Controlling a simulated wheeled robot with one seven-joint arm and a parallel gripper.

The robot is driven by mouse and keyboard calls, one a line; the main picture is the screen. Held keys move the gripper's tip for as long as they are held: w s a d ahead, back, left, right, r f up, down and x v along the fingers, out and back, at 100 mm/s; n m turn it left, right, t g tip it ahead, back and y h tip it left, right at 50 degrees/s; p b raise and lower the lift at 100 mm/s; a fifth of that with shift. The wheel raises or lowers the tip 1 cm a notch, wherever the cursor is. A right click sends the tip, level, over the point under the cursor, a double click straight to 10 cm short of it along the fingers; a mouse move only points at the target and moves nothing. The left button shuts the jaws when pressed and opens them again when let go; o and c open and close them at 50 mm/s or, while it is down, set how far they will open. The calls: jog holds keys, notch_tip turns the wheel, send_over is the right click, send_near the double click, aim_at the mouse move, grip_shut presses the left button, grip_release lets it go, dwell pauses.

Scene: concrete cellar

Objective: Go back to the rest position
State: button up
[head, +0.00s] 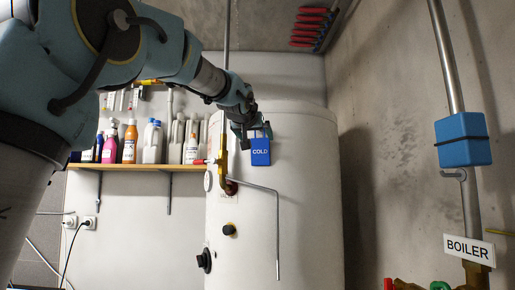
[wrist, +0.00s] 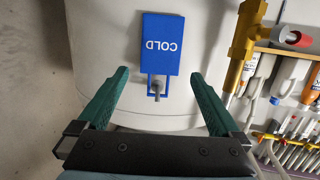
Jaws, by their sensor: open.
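My gripper (head: 250,122) is open in front of the upper part of a white boiler tank (head: 305,200). A blue tag marked COLD (head: 260,155) shows just below the gripper in the head view. In the wrist view the tag (wrist: 158,45) appears upside down, beyond and between my two open fingers (wrist: 160,78). Its slotted end is at a small metal peg (wrist: 157,90). The fingers stand apart on either side, with clear gaps to the tag. No object is held between them.
A brass valve pipe (head: 224,165) with a red end is close left of the gripper. A wooden shelf (head: 150,166) holds several bottles at left. A vertical pipe with a blue block (head: 462,140) and a BOILER sign (head: 469,249) stands at right. Red-handled items (head: 312,28) hang above.

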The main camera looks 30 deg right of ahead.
jog(key=b+v, duration=0.3)
jog(key=v, duration=0.4)
jog(key=w+a+f+n+g+y, duration=0.1)
jog(key=w+a+f+y, duration=0.1)
jog(key=a+f, duration=0.75)
jog(key=w+a+f+n+g+y, duration=0.1)
jog(key=w+a+f+g+y, duration=0.2)
jog(key=f, duration=1.1)
jog(key=w+a+f+n+y, duration=0.1)
jog(key=w+a+f+y, duration=0.1)
jog(key=a+f, duration=0.75)
jog(key=s+a+f+n+g+y, duration=0.1)
jog(key=s+a+f+g, duration=0.1)
jog(key=s+a+f, duration=0.3)
jog(key=s+a+f+n+g+y, duration=0.1)
jog(key=s+a+f, duration=0.5)
jog(key=f, duration=0.6)
jog(key=s+a+f+n+g, duration=0.1)
jog(key=s+a+f+g, duration=0.2)
jog(key=s+a+f, duration=0.2)
notch_tip(320, 180, down, 4)
jog(key=s, duration=0.2)
jog(key=shift+s+a+n+g+y, duration=0.25)
jog(key=shift+s+n+g+y, duration=0.05)
jog(key=shift+s+g+y, duration=0.1)
jog(key=shift+r, duration=0.1)
dwell(0.9)
